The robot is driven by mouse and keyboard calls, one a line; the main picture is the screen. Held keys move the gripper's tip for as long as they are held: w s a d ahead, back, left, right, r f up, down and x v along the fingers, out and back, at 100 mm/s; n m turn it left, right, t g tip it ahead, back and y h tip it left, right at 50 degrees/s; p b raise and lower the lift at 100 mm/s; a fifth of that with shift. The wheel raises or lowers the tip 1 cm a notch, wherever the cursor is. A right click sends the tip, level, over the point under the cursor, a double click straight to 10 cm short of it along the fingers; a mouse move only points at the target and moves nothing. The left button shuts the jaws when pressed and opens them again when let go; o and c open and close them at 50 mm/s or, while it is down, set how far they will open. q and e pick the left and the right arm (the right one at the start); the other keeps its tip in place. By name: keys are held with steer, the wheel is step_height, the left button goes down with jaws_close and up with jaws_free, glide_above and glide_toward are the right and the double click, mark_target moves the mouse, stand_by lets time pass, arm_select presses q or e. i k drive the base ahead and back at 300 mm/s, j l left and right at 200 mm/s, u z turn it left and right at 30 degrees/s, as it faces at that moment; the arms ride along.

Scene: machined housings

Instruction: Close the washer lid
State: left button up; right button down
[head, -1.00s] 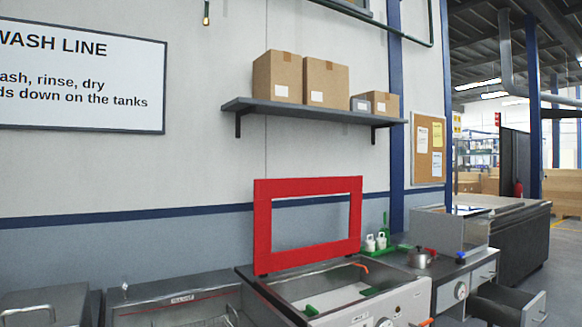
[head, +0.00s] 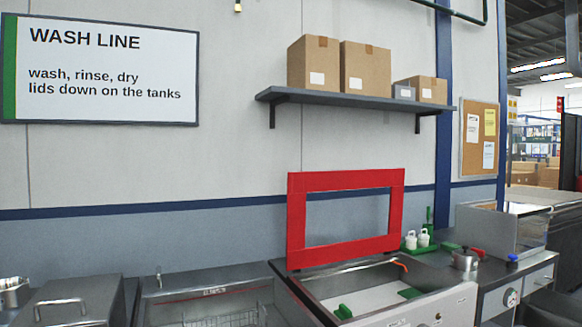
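The washer lid (head: 296,222) is a red rectangular frame with a clear or open middle. It stands upright, raised along the back edge of the washer tank (head: 455,305). The tank is an open steel basin with a pale front panel, and green items (head: 343,311) lie inside it. An orange piece (head: 401,265) shows at the tank's back right rim. Neither of my grippers is in the head view.
Left of the washer is another open tank with a wire basket (head: 225,318), then a closed steel lid with a handle (head: 75,307). A pot (head: 465,259) and white bottles on a green tray (head: 410,246) stand to the right. A shelf with boxes (head: 365,68) hangs above.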

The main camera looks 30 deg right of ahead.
mark_target(299, 183)
steer(key=l+u, duration=0.3)
steer(key=l, duration=0.95)
steer(key=l+u, duration=0.3)
steer(key=l, duration=0.9)
steer(key=k, duration=0.05)
